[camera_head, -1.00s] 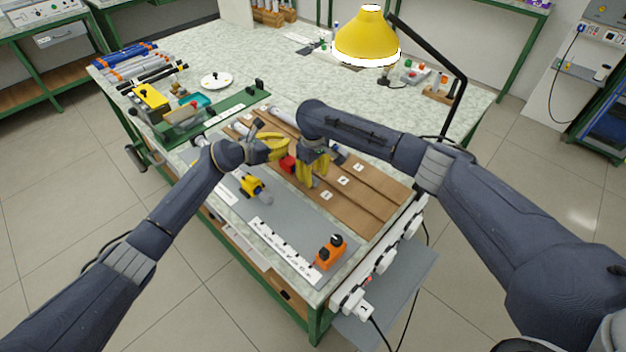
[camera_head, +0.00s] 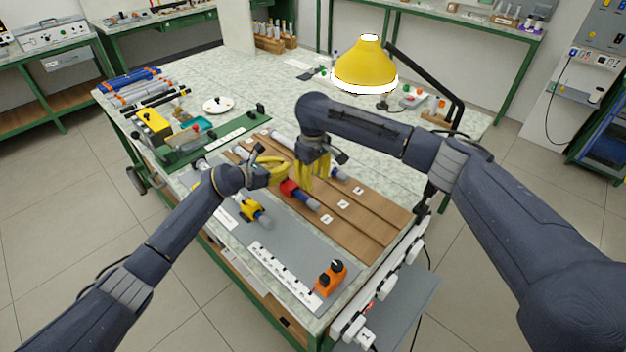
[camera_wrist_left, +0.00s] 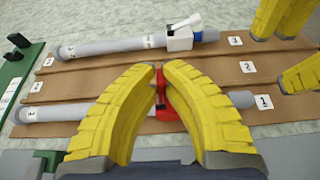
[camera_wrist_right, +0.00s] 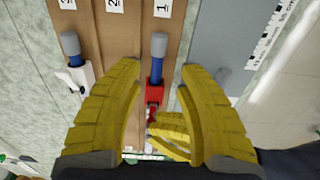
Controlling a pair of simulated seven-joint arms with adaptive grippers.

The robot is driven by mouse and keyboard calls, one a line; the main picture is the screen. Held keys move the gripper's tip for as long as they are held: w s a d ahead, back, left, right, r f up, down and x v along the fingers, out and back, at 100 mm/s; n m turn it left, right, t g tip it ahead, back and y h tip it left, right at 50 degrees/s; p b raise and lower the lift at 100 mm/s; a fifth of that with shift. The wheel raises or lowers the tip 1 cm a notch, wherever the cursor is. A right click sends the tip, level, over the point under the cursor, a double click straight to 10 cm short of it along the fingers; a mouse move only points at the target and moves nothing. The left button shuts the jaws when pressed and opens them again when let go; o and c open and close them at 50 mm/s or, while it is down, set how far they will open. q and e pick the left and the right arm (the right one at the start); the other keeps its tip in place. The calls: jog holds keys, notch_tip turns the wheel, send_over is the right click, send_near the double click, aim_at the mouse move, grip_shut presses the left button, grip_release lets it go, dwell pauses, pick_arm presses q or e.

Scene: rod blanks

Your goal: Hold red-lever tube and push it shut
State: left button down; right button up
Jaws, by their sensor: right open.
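The red-lever tube (camera_head: 305,198) lies in the wooden board's near groove, by label 1. In the left wrist view, its grey body (camera_wrist_left: 75,113) runs sideways under my left fingers, with the red lever (camera_wrist_left: 168,105) between them. My left gripper (camera_head: 270,173) has its fingertips close together at the lever; their grip is unclear. My right gripper (camera_head: 310,180) is open, empty and apart from the tube, above the board. In the right wrist view, the red lever (camera_wrist_right: 154,95), blue section (camera_wrist_right: 157,70) and grey end (camera_wrist_right: 159,44) show between its fingers.
A white-lever tube (camera_wrist_left: 120,45) lies in another groove of the board (camera_head: 370,215). A yellow-lever piece (camera_head: 252,209) and an orange block (camera_head: 330,278) sit on the grey mat (camera_head: 285,245). A yellow lamp (camera_head: 365,65) stands behind.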

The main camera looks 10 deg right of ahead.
aim_at(325, 214)
jog(key=shift+c, duration=0.3)
